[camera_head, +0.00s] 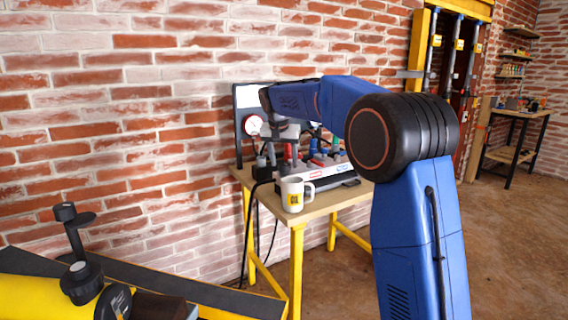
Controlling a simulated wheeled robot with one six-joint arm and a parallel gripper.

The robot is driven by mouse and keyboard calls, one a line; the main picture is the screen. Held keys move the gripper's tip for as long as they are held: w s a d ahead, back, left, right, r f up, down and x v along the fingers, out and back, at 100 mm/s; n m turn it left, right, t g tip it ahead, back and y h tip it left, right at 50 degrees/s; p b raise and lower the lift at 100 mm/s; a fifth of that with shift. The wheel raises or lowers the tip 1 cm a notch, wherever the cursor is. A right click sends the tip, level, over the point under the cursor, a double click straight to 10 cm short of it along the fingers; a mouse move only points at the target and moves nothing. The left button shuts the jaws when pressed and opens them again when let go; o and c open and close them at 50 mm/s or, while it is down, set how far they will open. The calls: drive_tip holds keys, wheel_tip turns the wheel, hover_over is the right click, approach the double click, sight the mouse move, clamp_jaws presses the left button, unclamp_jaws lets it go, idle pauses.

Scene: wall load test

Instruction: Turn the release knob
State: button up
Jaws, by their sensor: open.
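My blue arm reaches from the right over a small table (319,203) against the brick wall. My gripper (283,155) points down over the back left of the table, small and partly merged with the dark equipment behind it. It is open, and I see nothing held in it. Equipment with red, blue and green parts (325,158) stands on the table, partly hidden by my arm. A round red-rimmed dial (252,125) sits on an upright panel (240,104) behind my gripper. I cannot tell which part is the release knob; it may be hidden.
A white mug (293,195) with a yellow mark stands near the table's front edge. A yellow and black structure (40,290) fills the lower left. Open floor lies at the right, before a far workbench (518,114).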

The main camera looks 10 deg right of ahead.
drive_tip(key=shift+w+d+f, duration=0.1)
drive_tip(key=shift+w+f, duration=0.1)
drive_tip(key=shift+f, duration=0.3)
drive_tip(key=c, duration=1)
drive_tip(key=shift+c, duration=0.2)
